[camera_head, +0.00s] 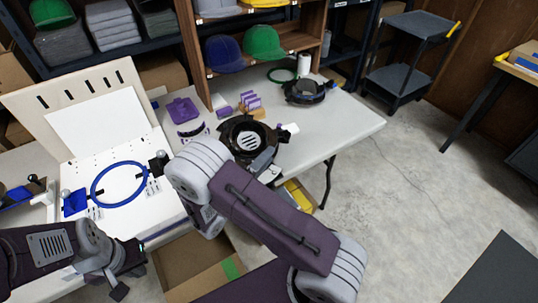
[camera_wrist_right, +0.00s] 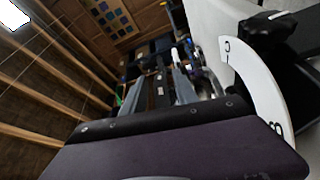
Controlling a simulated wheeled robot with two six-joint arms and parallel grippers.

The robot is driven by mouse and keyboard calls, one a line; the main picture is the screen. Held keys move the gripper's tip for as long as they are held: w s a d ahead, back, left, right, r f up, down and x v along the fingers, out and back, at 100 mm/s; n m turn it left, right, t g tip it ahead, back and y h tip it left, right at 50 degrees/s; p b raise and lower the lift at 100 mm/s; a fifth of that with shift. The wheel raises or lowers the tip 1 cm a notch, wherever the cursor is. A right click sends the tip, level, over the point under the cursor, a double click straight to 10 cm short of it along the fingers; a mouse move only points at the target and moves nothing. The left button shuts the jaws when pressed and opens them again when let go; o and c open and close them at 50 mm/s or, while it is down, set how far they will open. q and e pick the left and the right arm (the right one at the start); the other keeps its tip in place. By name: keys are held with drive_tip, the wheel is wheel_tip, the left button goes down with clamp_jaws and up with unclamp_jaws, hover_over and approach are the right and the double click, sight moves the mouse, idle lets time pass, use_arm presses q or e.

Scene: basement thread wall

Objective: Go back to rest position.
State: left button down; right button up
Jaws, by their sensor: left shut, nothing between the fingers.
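My left gripper (camera_head: 121,282) is at the lower left in the head view, shut and empty, in front of the white board's near edge. My right arm crosses the middle of the head view, bent at a grey elbow joint. It hides most of my right gripper, so its fingers cannot be made out. The right wrist view shows no clear fingertips, only a purple panel with a dark edge and a curved white piece with markings (camera_wrist_right: 250,85).
The table (camera_head: 345,120) holds a white board with a blue ring (camera_head: 119,184), a black round fixture (camera_head: 245,138) and a black ring-shaped part (camera_head: 304,91). A cardboard box (camera_head: 190,268) stands below. Floor at right is clear near a grey cart (camera_head: 405,60).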

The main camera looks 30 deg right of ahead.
drive_tip(key=v, duration=0.7)
drive_tip(key=shift+a, duration=0.3)
drive_tip(key=shift+s+d, duration=0.1)
